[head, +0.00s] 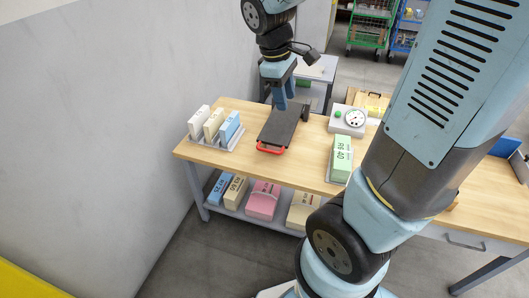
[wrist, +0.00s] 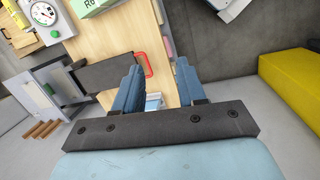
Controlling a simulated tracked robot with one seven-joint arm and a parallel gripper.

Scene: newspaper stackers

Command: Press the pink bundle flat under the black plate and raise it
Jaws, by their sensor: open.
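The pink bundle (head: 263,200) lies on the grey lower shelf below the table top, not beneath the plate. The black plate (head: 276,128) lies along the table top, with a red handle (head: 270,150) at its front end. The plate also shows in the wrist view (wrist: 105,73), with its red handle (wrist: 148,65) near the left finger. My gripper (head: 281,103) points down at the far part of the plate in the head view; I cannot tell whether it touches. In the wrist view its fingers (wrist: 158,66) are apart with nothing gripped between them.
A rack of white, cream and blue bundles (head: 216,127) stands at the table's left. A green bundle (head: 340,158) and a dial scale (head: 348,120) are to the right. Blue and cream bundles (head: 234,190) flank the pink one on the shelf. A grey wall bounds the left.

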